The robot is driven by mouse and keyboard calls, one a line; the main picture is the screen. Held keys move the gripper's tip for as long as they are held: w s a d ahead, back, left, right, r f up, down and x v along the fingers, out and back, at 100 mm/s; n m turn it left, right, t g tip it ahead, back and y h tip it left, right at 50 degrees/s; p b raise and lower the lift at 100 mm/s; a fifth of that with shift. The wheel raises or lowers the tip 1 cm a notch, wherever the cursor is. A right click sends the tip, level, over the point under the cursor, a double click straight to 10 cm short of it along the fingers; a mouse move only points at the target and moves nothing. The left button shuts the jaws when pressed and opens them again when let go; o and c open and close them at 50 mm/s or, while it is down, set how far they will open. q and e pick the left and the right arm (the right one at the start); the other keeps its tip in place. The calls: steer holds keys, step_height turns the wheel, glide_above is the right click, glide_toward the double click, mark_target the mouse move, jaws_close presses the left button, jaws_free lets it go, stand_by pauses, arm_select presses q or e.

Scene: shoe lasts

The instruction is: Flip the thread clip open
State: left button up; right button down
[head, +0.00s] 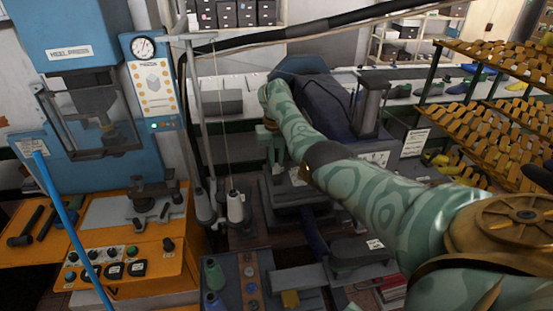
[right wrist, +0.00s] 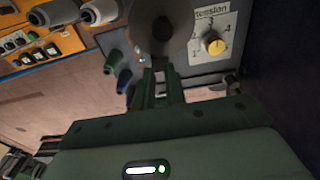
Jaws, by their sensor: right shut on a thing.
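My right gripper (head: 271,155) reaches down over the dark sewing machine in the middle of the head view. In the right wrist view, its two green fingers (right wrist: 162,70) are close together and shut on a small dark part at the tips. A dark rounded part (right wrist: 163,28), seemingly the thread clip, shows just beyond the fingertips on a grey panel. Whether it is open or closed cannot be told. In the head view, the arm and gripper hide this spot. My left gripper is not in view.
A yellow tension dial (right wrist: 214,45) is right of the fingers. A white thread cone (head: 235,208) stands left of the machine. The blue heel press (head: 75,35) and its orange console (head: 150,250) are at left. Racks of wooden lasts (head: 500,100) fill the right.

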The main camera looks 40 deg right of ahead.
steer(key=c, duration=1.4)
jaws_free()
steer(key=shift+c, duration=0.2)
steer(key=shift+w+f, duration=0.1)
steer(key=shift+w, duration=0.05)
step_height(320, 180, up, 16)
steer(key=shift+w+d+p, duration=0.25)
steer(key=shift+w+p, duration=0.05)
steer(key=shift+w, duration=0.15)
